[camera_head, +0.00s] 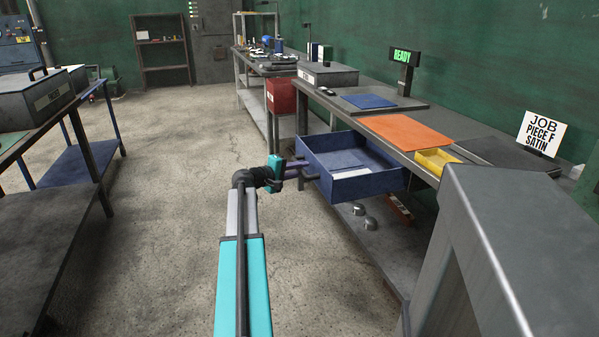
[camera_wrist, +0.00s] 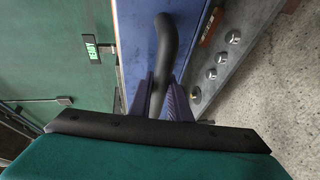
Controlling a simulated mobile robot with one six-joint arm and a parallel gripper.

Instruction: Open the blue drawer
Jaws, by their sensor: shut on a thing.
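The blue drawer (camera_head: 368,188) stands pulled out from under the right workbench, so its inside shows. A white flat piece (camera_head: 350,173) lies in it. The drawer's dark curved handle (camera_head: 310,178) is on the front, facing my arm. In the wrist view the handle (camera_wrist: 167,38) runs down between my purple fingers, in front of the blue drawer front (camera_wrist: 135,40). My gripper (camera_wrist: 163,84) is shut on the handle. In the head view my gripper (camera_head: 299,167) is at the drawer front, and the exact finger contact is too small to see.
The workbench bears an orange mat (camera_head: 408,132), a yellow tray (camera_head: 436,158), a blue mat (camera_head: 369,101) and a READY display (camera_head: 402,56). Metal cups (camera_head: 358,209) sit on the lower shelf. A red drawer (camera_head: 281,96) is farther back. The floor (camera_head: 170,170) left of my arm is clear.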

